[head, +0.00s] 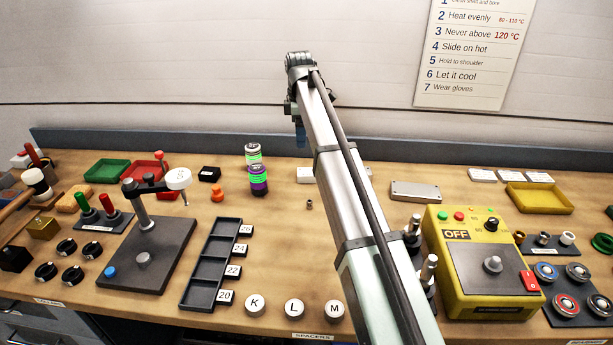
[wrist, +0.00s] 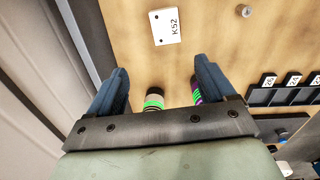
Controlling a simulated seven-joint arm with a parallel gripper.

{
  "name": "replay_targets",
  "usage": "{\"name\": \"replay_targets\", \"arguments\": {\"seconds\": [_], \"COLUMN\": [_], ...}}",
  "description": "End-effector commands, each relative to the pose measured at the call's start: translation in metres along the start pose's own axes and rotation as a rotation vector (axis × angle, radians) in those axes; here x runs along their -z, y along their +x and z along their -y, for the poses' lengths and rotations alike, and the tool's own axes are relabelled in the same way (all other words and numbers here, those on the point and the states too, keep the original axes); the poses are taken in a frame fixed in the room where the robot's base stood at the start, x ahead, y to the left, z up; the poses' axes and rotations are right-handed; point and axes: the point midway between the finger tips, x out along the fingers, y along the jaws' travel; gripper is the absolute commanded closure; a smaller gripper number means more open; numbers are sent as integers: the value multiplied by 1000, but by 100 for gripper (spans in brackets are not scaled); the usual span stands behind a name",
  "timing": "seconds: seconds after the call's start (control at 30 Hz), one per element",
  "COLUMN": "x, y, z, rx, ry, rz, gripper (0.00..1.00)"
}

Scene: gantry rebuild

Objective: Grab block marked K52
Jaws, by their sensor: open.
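The block marked K52 (wrist: 166,26) is a flat white piece with black lettering and small dark dots. It lies on the wooden bench, ahead of my fingertips in the wrist view. In the head view a small white block (head: 304,174), beside my arm and partly hidden by it, appears to be the same piece; its marking is unreadable there. My gripper (wrist: 161,66) is open with nothing between its blue fingers. In the head view my gripper (head: 300,134) hangs above the back of the bench, apart from the block.
Two striped cans, one green (head: 254,153) and one purple-green (head: 258,181), stand left of the block. A small metal piece (head: 309,204) lies in front of it. A grey box (head: 416,191) is to the right. The bench's back ledge (head: 100,140) runs behind.

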Motion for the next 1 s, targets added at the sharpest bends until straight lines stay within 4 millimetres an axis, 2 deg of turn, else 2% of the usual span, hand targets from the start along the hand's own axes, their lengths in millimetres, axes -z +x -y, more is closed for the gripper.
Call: {"name": "replay_targets", "arguments": {"seconds": [0.1, 0.27, 0.37, 0.73, 1.0], "x": [-14, -18, -17, -16, -16], "y": [-2, 4, 14, 74, 89], "z": [2, 5, 6, 8, 9], "rx": [37, 50, 49, 48, 47], "ry": [-1, -4, -4, -3, -3], "rz": [-12, -16, -16, -15, -15], "gripper": [17, 17, 17, 17, 17]}}
